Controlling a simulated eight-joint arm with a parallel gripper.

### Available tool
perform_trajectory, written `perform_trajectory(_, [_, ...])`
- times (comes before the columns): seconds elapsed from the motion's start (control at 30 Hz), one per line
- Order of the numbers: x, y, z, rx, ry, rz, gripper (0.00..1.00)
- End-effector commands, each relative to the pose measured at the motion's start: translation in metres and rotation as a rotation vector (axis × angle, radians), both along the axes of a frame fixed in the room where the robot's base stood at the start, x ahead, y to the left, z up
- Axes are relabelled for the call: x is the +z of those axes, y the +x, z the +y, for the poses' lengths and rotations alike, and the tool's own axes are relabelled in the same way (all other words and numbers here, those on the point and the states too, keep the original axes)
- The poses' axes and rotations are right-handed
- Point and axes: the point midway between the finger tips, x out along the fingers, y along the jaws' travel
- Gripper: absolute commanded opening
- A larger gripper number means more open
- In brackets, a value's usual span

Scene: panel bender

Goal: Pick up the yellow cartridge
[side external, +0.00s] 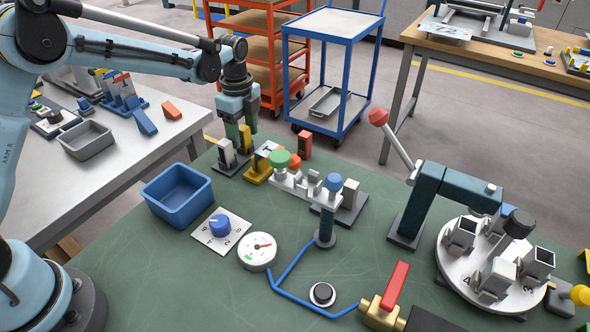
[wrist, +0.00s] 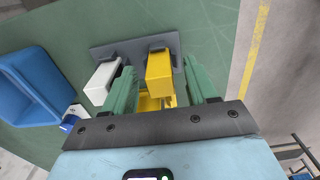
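The yellow cartridge (wrist: 160,66) stands in a dark grey holder (wrist: 133,45) beside a white cartridge (wrist: 102,76). In the side external view, the yellow cartridge (side external: 244,141) is partly hidden by my gripper (side external: 241,129), which points down over it. In the wrist view, the green fingers of my gripper (wrist: 158,72) are on either side of the yellow cartridge, with a visible gap at each side. My gripper is open and empty. The left finger lies between the white and yellow cartridges, close to the white one.
A yellow block (side external: 258,170) stands close to the holder. A blue bin (side external: 178,195), a dial plate (side external: 221,229), a gauge (side external: 257,251) and a clamp fixture (side external: 300,185) are nearby. A rotary table (side external: 490,265) stands at the right.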

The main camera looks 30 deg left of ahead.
Motion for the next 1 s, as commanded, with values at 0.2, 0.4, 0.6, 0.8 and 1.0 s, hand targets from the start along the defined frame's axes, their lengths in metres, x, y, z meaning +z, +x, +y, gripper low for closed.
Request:
perform_trajectory(0.2, [0.000, 0.000, 0.000, 0.000, 0.000, 0.000, 0.25])
perform_trajectory(0.4, [0.000, 0.000, 0.000, 0.000, 0.000, 0.000, 0.07])
perform_trajectory(0.6, [0.002, 0.000, 0.000, 0.000, 0.000, 0.000, 0.07])
perform_trajectory(0.8, [0.017, 0.000, 0.000, 0.000, 0.000, 0.000, 0.07])
perform_trajectory(1.0, [0.048, -0.005, -0.009, -0.005, 0.000, 0.000, 0.07])
